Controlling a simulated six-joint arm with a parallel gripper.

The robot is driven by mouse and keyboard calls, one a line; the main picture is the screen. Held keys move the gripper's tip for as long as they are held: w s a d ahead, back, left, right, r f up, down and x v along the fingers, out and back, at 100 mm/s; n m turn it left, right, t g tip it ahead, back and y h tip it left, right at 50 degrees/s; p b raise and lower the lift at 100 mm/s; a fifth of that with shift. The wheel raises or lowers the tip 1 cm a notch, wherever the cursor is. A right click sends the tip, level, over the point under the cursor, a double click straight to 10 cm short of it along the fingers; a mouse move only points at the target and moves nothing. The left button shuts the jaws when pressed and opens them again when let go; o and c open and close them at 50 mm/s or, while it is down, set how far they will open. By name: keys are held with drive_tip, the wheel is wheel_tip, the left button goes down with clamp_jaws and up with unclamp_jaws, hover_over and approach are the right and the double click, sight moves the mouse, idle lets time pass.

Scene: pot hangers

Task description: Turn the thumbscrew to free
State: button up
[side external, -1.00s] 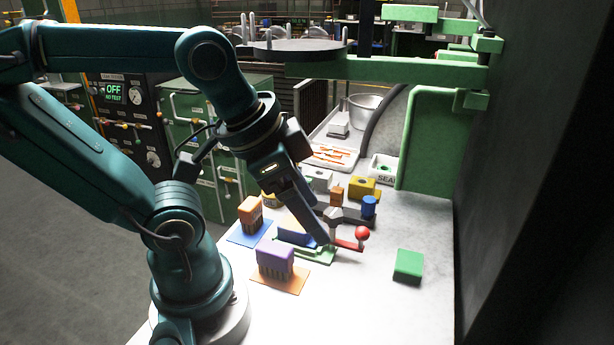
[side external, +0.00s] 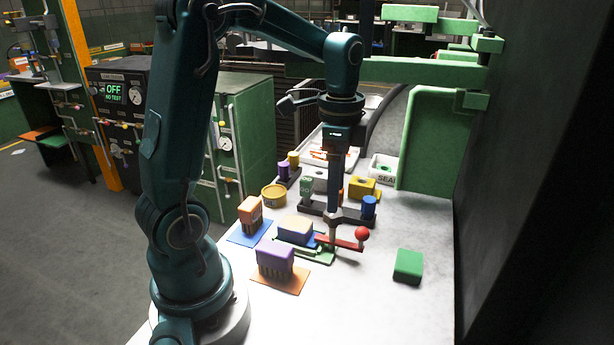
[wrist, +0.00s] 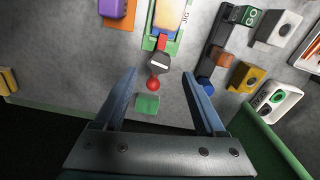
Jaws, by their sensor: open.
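A grey knob with a dark slot, which looks like the thumbscrew (wrist: 160,62), sits at the end of the green jig (wrist: 150,43) in the wrist view. Beside it is a red ball (wrist: 154,84); in the side view the ball (side external: 362,233) tops the end of a red bar (side external: 343,243). My gripper (wrist: 158,74) is open and empty, with the knob between its fingertips in the picture. In the side view my gripper (side external: 333,238) points straight down over the red bar, hiding the knob. Contact cannot be told. A cream-topped block (side external: 296,226) lies in the jig (side external: 318,256).
A purple block (side external: 275,258) stands left of the jig and an orange block (side external: 250,209) behind it. A dark fixture with a blue cylinder (side external: 369,206) is close behind my gripper. A green block (side external: 408,264) lies right. The front right tabletop is clear.

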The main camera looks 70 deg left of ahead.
sight(333, 219)
drive_tip(key=shift+f, duration=2.1)
clamp_jaws()
